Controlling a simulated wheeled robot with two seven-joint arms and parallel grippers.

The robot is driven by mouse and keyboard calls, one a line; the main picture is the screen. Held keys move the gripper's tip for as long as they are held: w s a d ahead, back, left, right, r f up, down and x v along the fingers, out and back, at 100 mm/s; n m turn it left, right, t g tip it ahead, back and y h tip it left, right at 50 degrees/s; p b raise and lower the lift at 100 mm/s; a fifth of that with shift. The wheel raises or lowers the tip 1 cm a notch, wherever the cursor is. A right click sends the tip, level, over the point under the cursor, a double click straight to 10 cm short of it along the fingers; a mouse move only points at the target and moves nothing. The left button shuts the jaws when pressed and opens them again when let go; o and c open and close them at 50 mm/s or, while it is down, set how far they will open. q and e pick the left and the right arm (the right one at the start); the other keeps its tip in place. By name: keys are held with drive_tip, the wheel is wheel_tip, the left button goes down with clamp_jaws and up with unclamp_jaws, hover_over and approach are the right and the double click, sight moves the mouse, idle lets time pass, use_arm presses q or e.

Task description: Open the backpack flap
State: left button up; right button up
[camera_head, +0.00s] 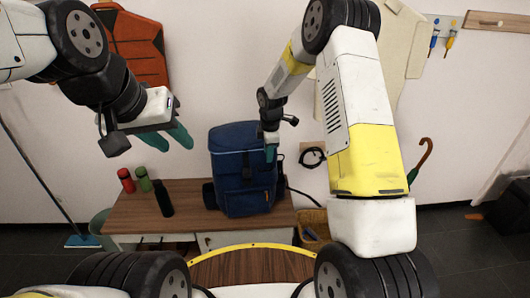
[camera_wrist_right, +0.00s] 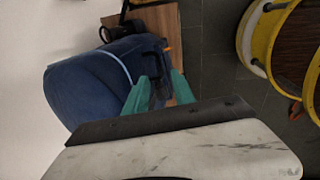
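The blue backpack (camera_head: 235,185) stands upright on the wooden bench. Its top flap (camera_head: 232,138) lies down over the top, closed as far as I can see. My right gripper (camera_head: 270,150) is at the upper right front of the backpack, with its fingers over the flap's edge. In the right wrist view, the backpack (camera_wrist_right: 85,85) lies beyond the teal fingers (camera_wrist_right: 160,88), which stand apart with nothing clearly between them. I cannot tell whether they touch the flap. My left gripper (camera_head: 178,138) is raised to the left of the backpack, its fingers apart and empty.
On the wooden bench (camera_head: 130,215), a red bottle (camera_head: 126,180), a green bottle (camera_head: 143,179) and a black bottle (camera_head: 163,198) stand left of the backpack. A wicker basket (camera_head: 313,226) is on the right. A yellow-rimmed round table (camera_head: 255,265) is in front.

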sight(267, 166)
drive_tip(key=f, duration=0.2)
drive_tip(key=w+f, duration=0.1)
drive_tip(key=f, duration=0.5)
drive_tip(key=shift+w+a+f, duration=0.15)
drive_tip(key=shift+w+a, duration=0.05)
drive_tip(key=shift+w, duration=0.2)
clamp_jaws()
idle(1.0)
